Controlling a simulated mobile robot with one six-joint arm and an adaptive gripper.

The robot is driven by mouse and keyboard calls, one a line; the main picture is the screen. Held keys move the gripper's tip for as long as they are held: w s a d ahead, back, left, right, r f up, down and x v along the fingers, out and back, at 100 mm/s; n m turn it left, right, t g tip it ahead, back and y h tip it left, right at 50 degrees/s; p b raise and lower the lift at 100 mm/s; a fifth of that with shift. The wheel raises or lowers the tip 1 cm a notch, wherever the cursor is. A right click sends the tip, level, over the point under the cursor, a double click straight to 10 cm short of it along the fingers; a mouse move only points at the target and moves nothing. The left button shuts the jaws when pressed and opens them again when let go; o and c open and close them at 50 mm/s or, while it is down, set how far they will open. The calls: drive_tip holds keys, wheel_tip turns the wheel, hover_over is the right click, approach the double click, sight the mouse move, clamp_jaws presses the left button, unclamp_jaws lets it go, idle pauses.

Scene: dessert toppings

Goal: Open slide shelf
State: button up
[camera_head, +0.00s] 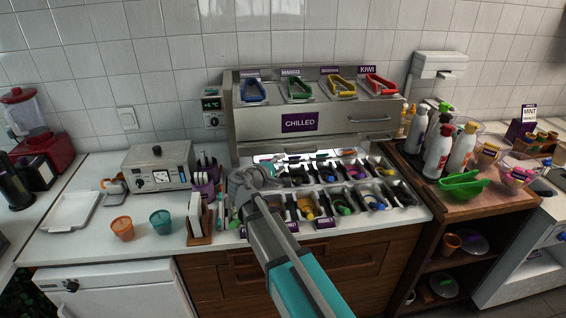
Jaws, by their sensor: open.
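The steel unit labelled CHILLED (335,112) stands at the back of the counter. Its front face has a bar handle (370,119) at the right. Below it, a topping rack (413,217) holds rows of small bins with scoops. A wooden cabinet front with drawers (340,262) is under the counter, partly hidden by my arm. Which of these is the slide shelf I cannot tell. My gripper (243,183) is open over the left end of the topping rack, left of the bar handle and apart from it. Its fingertips are hard to make out.
Four coloured tongs lie on top of the unit. Left are orange (122,229) and teal cups (160,222), a napkin holder (199,222) and a steel appliance (160,168). Bottles (438,150) and a green bowl (462,185) crowd the right wooden stand. Bare counter lies front left.

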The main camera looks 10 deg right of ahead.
drive_tip(key=shift+v, duration=1.3)
drive_tip(key=s+d+f+m+g+y, duration=0.3)
drive_tip(key=s+d+f+m+g, duration=0.35)
drive_tip(key=s+d+f, duration=0.35)
drive_tip(key=s+f+m+g+y, duration=0.4)
drive_tip(key=s+y, duration=0.4)
drive_tip(key=s, duration=0.4)
drive_tip(key=shift+a+f+g, duration=0.3)
drive_tip(key=shift+f+g, duration=0.25)
drive_tip(key=shift+f, duration=0.35)
drive_tip(key=shift+m, duration=0.25)
